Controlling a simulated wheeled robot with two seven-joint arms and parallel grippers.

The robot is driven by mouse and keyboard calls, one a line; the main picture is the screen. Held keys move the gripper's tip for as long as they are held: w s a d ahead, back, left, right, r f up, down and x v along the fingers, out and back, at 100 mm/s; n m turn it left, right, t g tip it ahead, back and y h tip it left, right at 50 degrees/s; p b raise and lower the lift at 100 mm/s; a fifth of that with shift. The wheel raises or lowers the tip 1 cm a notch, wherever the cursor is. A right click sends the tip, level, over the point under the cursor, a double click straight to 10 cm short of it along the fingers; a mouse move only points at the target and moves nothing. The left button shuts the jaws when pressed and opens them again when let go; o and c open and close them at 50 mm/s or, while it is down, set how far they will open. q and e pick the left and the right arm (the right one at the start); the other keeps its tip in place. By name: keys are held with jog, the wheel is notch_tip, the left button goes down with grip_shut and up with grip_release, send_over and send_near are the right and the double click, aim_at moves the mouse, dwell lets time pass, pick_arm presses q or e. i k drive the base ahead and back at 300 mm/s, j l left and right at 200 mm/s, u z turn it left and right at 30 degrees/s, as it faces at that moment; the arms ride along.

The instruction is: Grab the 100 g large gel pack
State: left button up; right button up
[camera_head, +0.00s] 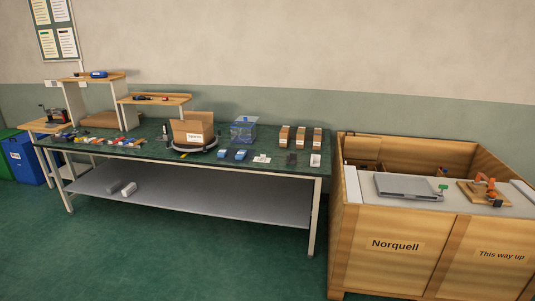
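A long workbench with a dark green top (120,152) stands against the wall, some way off. Two small blue packs, a left one (222,155) and a right one (240,155), lie near its front edge. They may be gel packs, but they are too small to read any weight or size. A translucent blue bin (243,131) stands behind them; its contents are unclear. Neither of my grippers is in view.
An open cardboard box (192,133) sits on a round turntable left of the packs. Several small cartons (301,137) stand to the right. A large wooden crate (395,245) blocks the right side. Green floor (150,255) before the bench is clear.

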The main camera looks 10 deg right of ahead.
aim_at(242, 154)
jog(key=i+l+z, duration=0.1)
jog(key=i+l, duration=0.15)
jog(key=i, duration=0.85)
jog(key=i+l+z, duration=0.1)
jog(key=i, duration=1.05)
